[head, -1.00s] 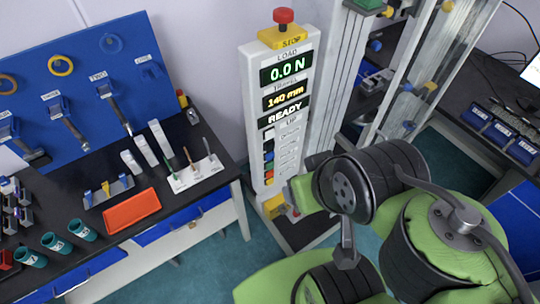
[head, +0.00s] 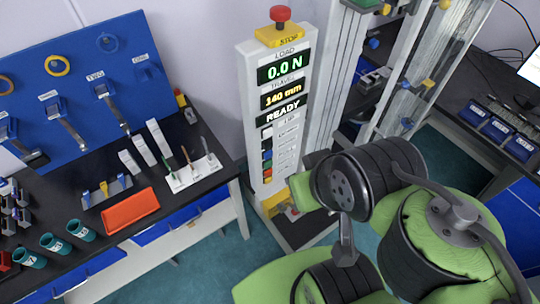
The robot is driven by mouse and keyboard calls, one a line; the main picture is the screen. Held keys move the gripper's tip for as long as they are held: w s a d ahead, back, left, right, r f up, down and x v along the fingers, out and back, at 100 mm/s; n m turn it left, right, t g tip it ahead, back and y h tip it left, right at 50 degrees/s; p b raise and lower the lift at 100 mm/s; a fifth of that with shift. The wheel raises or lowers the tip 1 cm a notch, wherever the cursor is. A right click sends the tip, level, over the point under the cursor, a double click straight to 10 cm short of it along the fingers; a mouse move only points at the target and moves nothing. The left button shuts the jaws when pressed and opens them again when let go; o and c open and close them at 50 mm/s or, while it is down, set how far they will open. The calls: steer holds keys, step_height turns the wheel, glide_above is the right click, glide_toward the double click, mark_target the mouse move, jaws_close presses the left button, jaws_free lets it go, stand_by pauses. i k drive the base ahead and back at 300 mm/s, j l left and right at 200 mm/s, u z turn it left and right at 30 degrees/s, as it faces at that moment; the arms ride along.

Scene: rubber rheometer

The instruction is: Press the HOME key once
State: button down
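The control panel (head: 245,110) is a tall white column in the middle of the head view. Its displays read 0.0 N, 140 mm and READY. Below them runs a column of small coloured keys (head: 267,155), including white, dark, blue, green and orange ones, with small labels beside them. The labels are too small to read surely, so I cannot tell which key is HOME. My green and black arm (head: 375,185) is folded at the lower right, close to the panel's lower right side. I cannot make out my gripper's fingers in this view.
A red STOP button (head: 280,13) on a yellow housing tops the panel. The test frame (head: 325,85) stands right behind it. The left bench (head: 85,235) holds a red tray (head: 130,211), teal cups and tools. Teal floor (head: 205,262) is free between bench and arm.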

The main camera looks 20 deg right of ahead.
mark_target(268, 154)
steer(key=j+z, duration=0.4)
steer(key=j, duration=0.55)
steer(key=k+j+z, duration=0.1)
steer(key=j+z, duration=0.25)
steer(key=j, duration=0.55)
